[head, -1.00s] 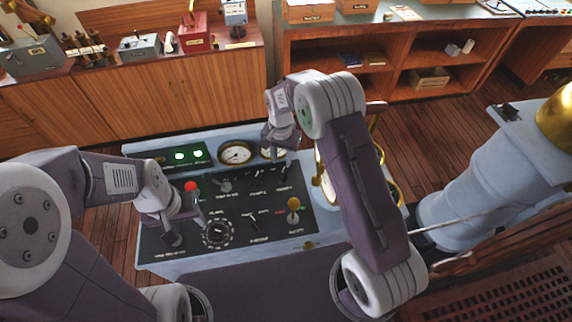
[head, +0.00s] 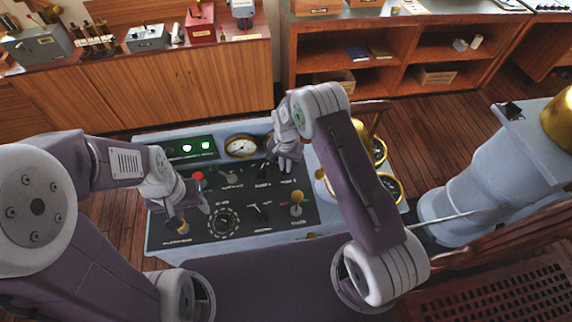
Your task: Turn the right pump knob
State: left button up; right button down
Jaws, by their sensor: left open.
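The dark control panel (head: 277,220) lies in front of me in the head view. My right gripper (head: 285,167) is low over its upper right part, above the rightmost label of the knob row. It hides the right pump knob, so contact and finger opening cannot be told. A dark knob (head: 263,170) stands just left of that gripper, and another knob (head: 230,176) further left. My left gripper (head: 192,222) is open over the panel's left side, near a small yellow-topped control (head: 183,229).
A red button (head: 198,176), a round dial (head: 224,221), a small switch (head: 259,211) and a yellow-knobbed lever (head: 297,197) are on the panel. A brass gauge (head: 241,146) and green lights (head: 205,144) lie behind. A pale blue pedestal (head: 455,190) stands at right.

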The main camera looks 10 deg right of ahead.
jog(key=shift+w, duration=0.1)
jog(key=shift+n, duration=0.3)
jog(key=shift+d+f+n+b, duration=0.1)
jog(key=shift+n+b, duration=0.75)
jog(key=shift+n, duration=0.05)
jog(key=n+b, duration=0.1)
jog(key=n, duration=0.1)
jog(key=shift+d+n, duration=0.1)
jog(key=shift+n, duration=0.3)
jog(key=n+b, duration=0.1)
jog(key=n, duration=0.2)
jog(key=shift+d, duration=0.1)
jog(key=shift+w+d+r+n+b, duration=0.1)
jog(key=shift+n+b, duration=0.2)
jog(key=shift+n, duration=0.6)
jog(key=shift+w+r+n+b, duration=0.1)
jog(key=shift+n+b, duration=0.15)
jog(key=shift+n, duration=0.65)
